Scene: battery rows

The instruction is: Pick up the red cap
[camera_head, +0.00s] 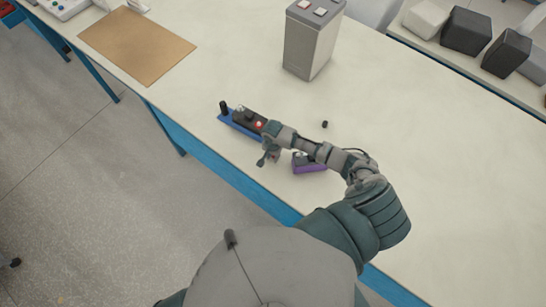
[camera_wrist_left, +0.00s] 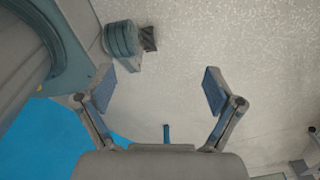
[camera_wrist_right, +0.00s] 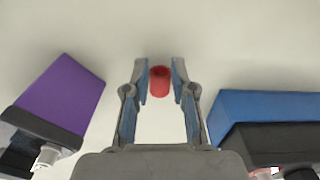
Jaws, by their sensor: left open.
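The red cap (camera_wrist_right: 159,84) is a small cylinder. In the right wrist view it stands between the fingertips of my right gripper (camera_wrist_right: 160,80). Those fingers are drawn close to both its sides; whether they press on it is not clear. In the head view my right gripper (camera_head: 268,156) is low at the table's near edge, between a blue and a purple block, with a bit of red beside it. My left gripper (camera_wrist_left: 160,92) is open and empty above the floor in the left wrist view.
The blue block (camera_head: 240,127) carries dark parts and a lit red spot. The purple block (camera_head: 310,168) is partly behind my right arm. A small black piece (camera_head: 324,124) lies beyond.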

